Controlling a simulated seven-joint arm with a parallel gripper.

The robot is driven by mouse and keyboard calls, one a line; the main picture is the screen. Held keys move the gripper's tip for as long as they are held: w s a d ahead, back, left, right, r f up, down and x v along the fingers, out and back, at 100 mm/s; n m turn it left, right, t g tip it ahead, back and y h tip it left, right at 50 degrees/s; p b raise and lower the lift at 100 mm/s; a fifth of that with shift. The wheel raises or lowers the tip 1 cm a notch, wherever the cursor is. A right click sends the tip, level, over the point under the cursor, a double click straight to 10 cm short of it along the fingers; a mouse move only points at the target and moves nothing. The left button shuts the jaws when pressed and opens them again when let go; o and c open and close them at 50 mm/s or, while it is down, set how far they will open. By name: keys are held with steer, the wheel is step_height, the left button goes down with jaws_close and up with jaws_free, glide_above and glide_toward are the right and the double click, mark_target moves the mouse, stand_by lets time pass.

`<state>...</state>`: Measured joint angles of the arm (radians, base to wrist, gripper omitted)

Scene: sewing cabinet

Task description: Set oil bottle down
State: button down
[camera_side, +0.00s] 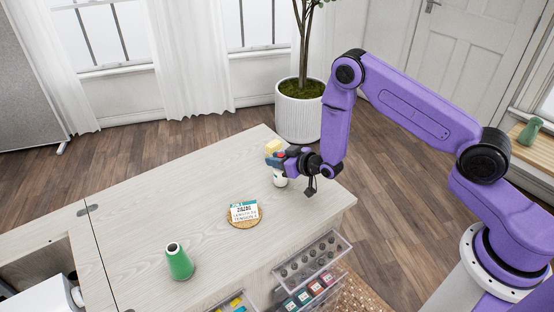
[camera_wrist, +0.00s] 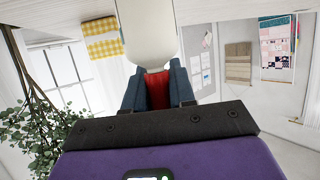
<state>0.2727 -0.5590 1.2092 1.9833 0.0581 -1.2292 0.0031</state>
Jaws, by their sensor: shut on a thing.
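My gripper (camera_side: 284,160) is over the table near its far right corner, shut on a white oil bottle (camera_side: 280,179). The bottle's pale lower part shows below the fingers and looks upright. From the side view I cannot tell whether its base touches the table. In the wrist view the bottle (camera_wrist: 148,35) is a smooth white body beyond the gripper (camera_wrist: 158,90). Red shows between the blue fingers. The wooden table (camera_side: 160,215) has a pale grain. A round brown coaster (camera_side: 245,224) lies on it, left of and nearer than the bottle, with a printed card (camera_side: 244,211) over it.
A green thread cone (camera_side: 179,263) stands at the table's front left. An open drawer (camera_side: 313,258) of small dark items juts from the front. A yellow item (camera_side: 272,147) shows behind my gripper. A potted plant (camera_side: 299,112) stands beyond the table. Bare tabletop lies left of the coaster.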

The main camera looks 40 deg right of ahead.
steer(key=c, duration=0.9)
jaws_free()
steer(key=shift+f, duration=0.15)
steer(key=shift+c, duration=0.2)
